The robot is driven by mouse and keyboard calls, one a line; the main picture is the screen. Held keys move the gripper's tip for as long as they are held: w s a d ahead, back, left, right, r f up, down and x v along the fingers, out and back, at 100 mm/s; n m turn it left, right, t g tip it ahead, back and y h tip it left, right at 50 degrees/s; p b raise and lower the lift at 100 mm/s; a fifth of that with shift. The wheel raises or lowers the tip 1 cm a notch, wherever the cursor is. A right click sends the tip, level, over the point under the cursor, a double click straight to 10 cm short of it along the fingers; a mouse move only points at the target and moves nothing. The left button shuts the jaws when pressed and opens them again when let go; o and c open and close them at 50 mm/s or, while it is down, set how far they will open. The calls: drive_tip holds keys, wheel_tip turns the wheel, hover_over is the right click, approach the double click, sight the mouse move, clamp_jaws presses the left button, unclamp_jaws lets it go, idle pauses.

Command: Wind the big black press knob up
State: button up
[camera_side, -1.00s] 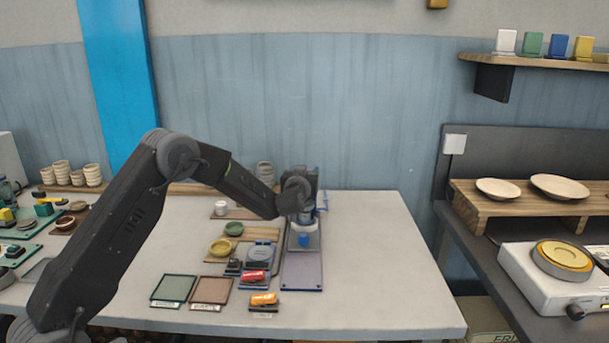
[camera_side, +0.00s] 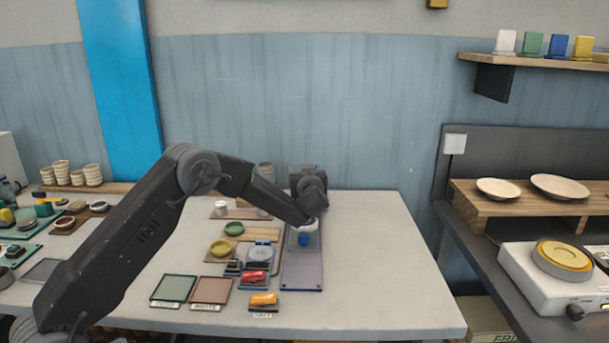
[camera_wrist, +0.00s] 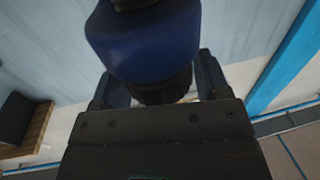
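The press (camera_side: 303,239) stands on the long grey-blue board (camera_side: 302,273) at the table's middle right. A blue part shows low on it, and my wrist hides its top in the side view. In the wrist view a large dark blue part (camera_wrist: 150,42) fills the top middle. A black ribbed round part, probably the big press knob (camera_wrist: 165,88), shows below it. My gripper (camera_wrist: 160,85) has its dark fingers on either side of this black part. My own gripper body hides the fingertips, so contact is unclear.
Two flat trays lie at the front left. The table right of the press is clear.

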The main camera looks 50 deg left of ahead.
drive_tip(key=shift+o, duration=1)
drive_tip(key=shift+f, duration=0.1)
drive_tip(key=shift+s+d, duration=0.1)
drive_tip(key=shift+d, duration=0.05)
drive_tip(key=v, duration=1.3)
drive_tip(key=shift+s+d, duration=0.15)
drive_tip(key=shift+d, duration=0.1)
